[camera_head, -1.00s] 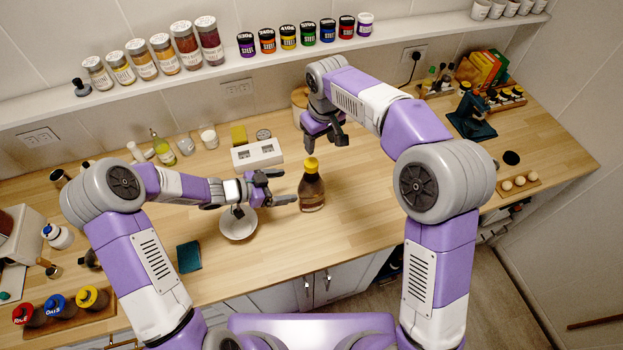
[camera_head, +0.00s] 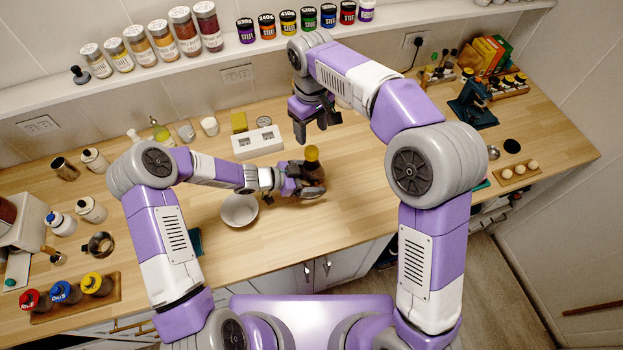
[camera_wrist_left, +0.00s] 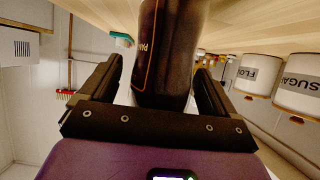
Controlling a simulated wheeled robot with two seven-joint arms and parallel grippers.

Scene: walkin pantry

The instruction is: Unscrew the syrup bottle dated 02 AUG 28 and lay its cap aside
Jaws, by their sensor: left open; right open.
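A dark syrup bottle (camera_head: 315,172) with a yellow-brown cap (camera_head: 312,153) stands upright on the wooden counter. No date is readable on it. My left gripper (camera_head: 312,182) is open around the bottle's body, coming from the left. In the left wrist view, the dark bottle (camera_wrist_left: 170,55) with part of an orange-edged label stands between the two spread fingers (camera_wrist_left: 158,78), with a gap visible on the right side. My right gripper (camera_head: 318,120) is open and empty, pointing down above the counter, behind and higher than the cap.
A white bowl (camera_head: 240,211) sits left of the bottle, below my left wrist. The counter right of the bottle is clear. Spice jars (camera_head: 183,35) line the shelf.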

